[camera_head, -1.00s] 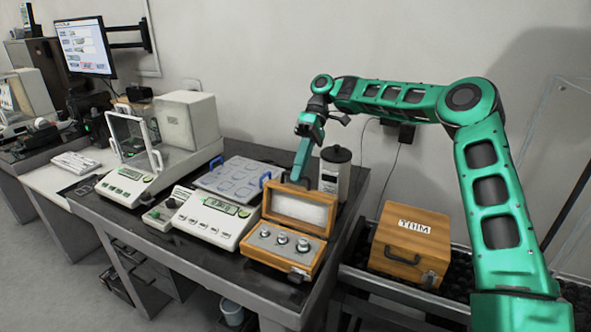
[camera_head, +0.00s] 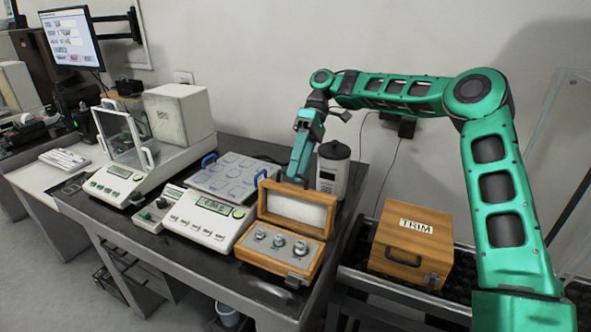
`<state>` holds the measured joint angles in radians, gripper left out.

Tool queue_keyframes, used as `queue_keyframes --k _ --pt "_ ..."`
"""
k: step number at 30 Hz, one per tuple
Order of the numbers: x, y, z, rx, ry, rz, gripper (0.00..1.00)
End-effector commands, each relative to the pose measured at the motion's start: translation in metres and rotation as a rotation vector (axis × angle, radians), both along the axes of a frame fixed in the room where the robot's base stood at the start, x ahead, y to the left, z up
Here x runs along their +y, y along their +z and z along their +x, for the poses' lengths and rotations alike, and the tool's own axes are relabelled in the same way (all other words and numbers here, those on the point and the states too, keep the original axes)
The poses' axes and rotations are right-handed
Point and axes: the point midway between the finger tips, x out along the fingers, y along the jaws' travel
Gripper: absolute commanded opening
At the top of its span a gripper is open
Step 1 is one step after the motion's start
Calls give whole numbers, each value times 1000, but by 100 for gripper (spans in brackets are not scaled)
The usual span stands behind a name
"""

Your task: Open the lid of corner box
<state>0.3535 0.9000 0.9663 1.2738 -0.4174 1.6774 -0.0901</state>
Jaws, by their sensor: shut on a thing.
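The corner box (camera_head: 262,262), a small wooden case, stands at the table's front right corner. Its lid (camera_head: 262,205) is raised and leans back at the hinge side, showing a pale lining. Several metal weights sit in the grey insert at the front. My gripper (camera_head: 294,179) reaches down from above and behind, with its fingertips at the lid's top edge. It is shut on the lid; the exact contact is partly hidden behind the edge.
A white balance (camera_head: 205,221) stands close left of the box. A blue-handled tray (camera_head: 228,174) lies behind it. A dark-topped white canister (camera_head: 333,170) stands right beside my gripper. A wooden TRIM box (camera_head: 412,248) sits on the right, apart.

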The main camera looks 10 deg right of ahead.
Motion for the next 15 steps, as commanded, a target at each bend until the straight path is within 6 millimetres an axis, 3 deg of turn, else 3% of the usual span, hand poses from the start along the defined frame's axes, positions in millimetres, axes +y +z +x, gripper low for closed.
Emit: queue_keyframes --k 5,12,15 --pt "-4 2 1 5 -4 -5 28" --pt "-1 41 4 -1 -4 -2 28" --pt "14 52 -11 0 1 -3 28"
